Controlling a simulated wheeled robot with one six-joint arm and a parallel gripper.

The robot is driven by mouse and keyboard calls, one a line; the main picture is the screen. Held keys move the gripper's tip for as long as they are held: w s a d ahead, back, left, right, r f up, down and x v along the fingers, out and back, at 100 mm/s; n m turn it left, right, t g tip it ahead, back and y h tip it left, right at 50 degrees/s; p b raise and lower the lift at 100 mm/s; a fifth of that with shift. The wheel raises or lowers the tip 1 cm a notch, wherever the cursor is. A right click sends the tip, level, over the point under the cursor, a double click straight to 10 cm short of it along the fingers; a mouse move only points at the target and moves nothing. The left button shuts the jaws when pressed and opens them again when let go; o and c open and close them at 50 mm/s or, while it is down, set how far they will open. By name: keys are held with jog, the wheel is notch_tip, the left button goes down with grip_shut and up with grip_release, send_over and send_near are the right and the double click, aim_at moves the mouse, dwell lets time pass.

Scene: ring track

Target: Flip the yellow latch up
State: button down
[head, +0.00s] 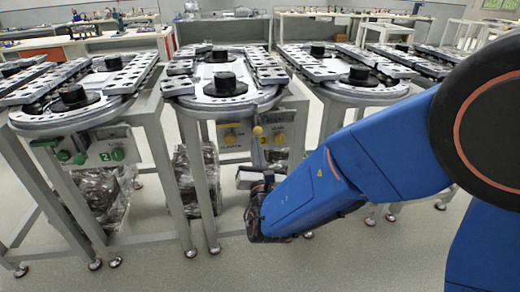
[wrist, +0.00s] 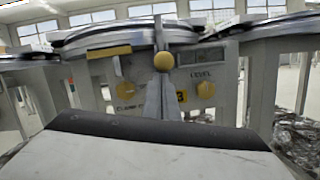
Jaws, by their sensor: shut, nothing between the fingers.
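The yellow latch shows as a round yellow knob (head: 257,130) on a short grey stem below the front rim of the middle ring track. It also shows in the wrist view (wrist: 162,62), above the centre, with its stem running up to the rim. My gripper (head: 258,144) is shut and empty, its narrow grey fingers pointing at the knob from just below. In the wrist view, the fingertips (wrist: 162,80) end right under the knob. I cannot tell whether they touch it.
Behind the knob is a panel (wrist: 125,75) with two yellow dials and a yellow tag marked 3. The middle track (head: 222,100) stands on grey legs, with similar tracks left and right. Wrapped bundles (head: 197,180) lie beneath. The floor in front is clear.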

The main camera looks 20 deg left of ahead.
aim_at(255, 133)
jog(key=shift+r, duration=1.7)
